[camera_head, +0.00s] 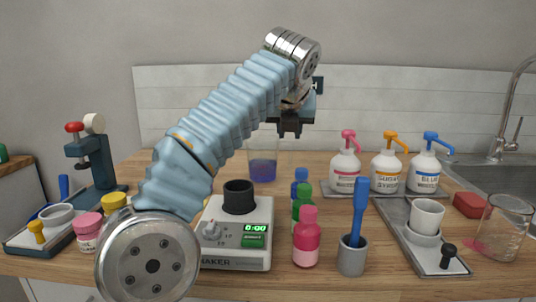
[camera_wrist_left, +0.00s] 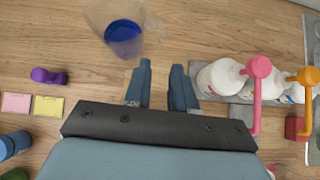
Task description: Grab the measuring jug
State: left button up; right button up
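A clear vessel with blue in its lower part (camera_head: 263,168) stands on the wooden counter behind the white device. It looks like a measuring jug, but I see no scale on it. In the left wrist view, this vessel (camera_wrist_left: 122,35) is beyond my fingertips and slightly left, not touched. My left gripper (camera_head: 290,132) is above the counter, just right of the vessel in the head view. In the left wrist view, my left gripper (camera_wrist_left: 161,68) has its fingers apart with nothing between them. A second clear glass vessel (camera_head: 503,228) stands at the far right. My right gripper is not in view.
Pump bottles (camera_head: 345,167) stand on a grey tray right of my left gripper. Small bottles (camera_head: 306,238), a grey cup with a blue tool (camera_head: 352,255) and the white device (camera_head: 235,258) crowd the front. A sink (camera_head: 500,178) is at the right.

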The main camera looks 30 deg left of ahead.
pick_arm(q)
send_near(290, 158)
jog(key=a+r+x, duration=0.1)
jog(key=x, duration=0.4)
jog(key=w+f, duration=0.1)
jog(key=w+f+b, duration=0.1)
jog(key=f, duration=0.1)
jog(key=w+f, duration=0.1)
jog(key=shift+a+f, duration=0.35)
jog(key=shift+a, duration=0.05)
jog(key=shift+r, duration=0.1)
grip_shut()
